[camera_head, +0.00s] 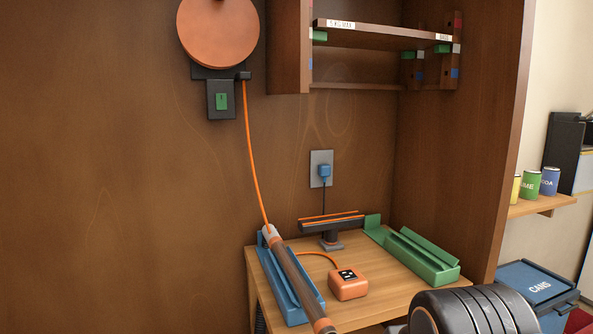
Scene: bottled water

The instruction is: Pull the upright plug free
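A small blue plug (324,170) sits in a grey wall plate (317,182) on the brown back wall. It appears fully against the plate, and a thin dark cord hangs straight down from it behind the bench items. An orange block with dark sockets (348,285) stands on the wooden bench, with an orange cord running left from it. No gripper fingers show.
A blue tray (280,284) with a brown rod (296,275) across it is on the bench's left. A dark stand (331,232) stands below the plug; a green tray (430,267) is right. An orange cord hangs from a reel (218,30). Shelves (370,32) overhang above right.

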